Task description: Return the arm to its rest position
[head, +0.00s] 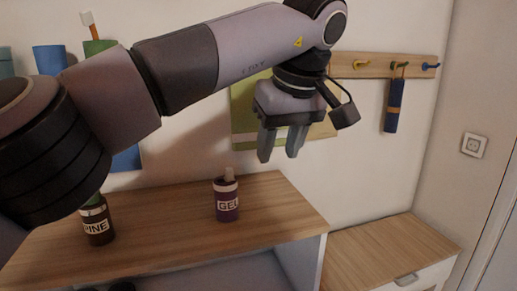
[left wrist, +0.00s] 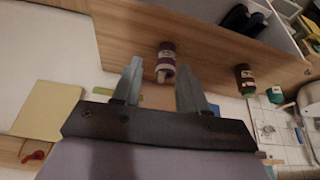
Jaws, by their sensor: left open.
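My left gripper (head: 281,144) hangs in the air above and to the right of a purple bottle labelled GEL (head: 227,199), in front of the wall. Its two fingers are apart with nothing between them in the head view. In the left wrist view the open fingers (left wrist: 163,85) show with the purple bottle (left wrist: 166,62) beyond them, standing on the wooden top. My left arm (head: 205,65) reaches across the head view from the left. My right gripper is in neither view.
A dark bottle labelled PINE (head: 97,222) stands at the left of the wooden top (head: 165,232). A hook rail (head: 345,66) with a hanging blue roll (head: 393,105) is on the wall. A lower drawer unit (head: 385,250) is at the right.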

